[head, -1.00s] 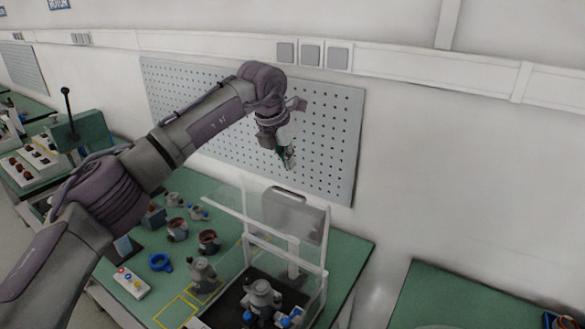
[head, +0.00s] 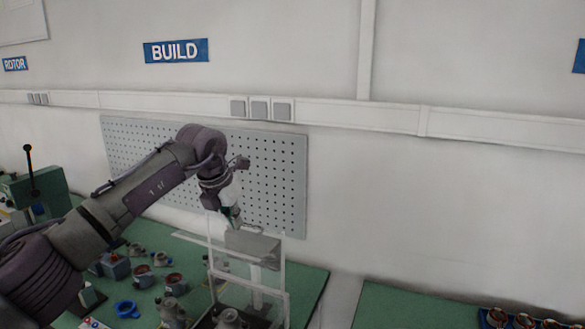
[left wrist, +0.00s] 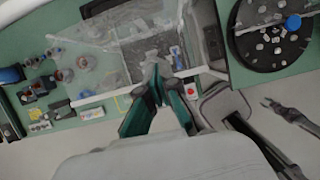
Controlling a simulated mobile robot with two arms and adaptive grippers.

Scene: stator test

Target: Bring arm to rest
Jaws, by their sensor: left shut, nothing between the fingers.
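My left arm comes in from the left in the head view, raised above the green bench. My left gripper (head: 232,214) points down in front of the pegboard, over the clear-walled test box (head: 285,295). Its fingers are shut and empty. In the left wrist view the green-sided fingers of the left gripper (left wrist: 155,75) meet at the tips, high above the bench. In the left wrist view, a dark jaw-like part stands at the right edge; I cannot tell whether it is my right gripper. The right gripper does not show in the head view.
Below the arm the green bench (head: 312,285) holds several motor parts and a blue ring (head: 127,309). The pegboard (head: 285,180) is on the wall close behind the gripper. Another green bench (head: 400,305) stands at right, with a gap between. A round black tray (left wrist: 262,50) shows in the left wrist view.

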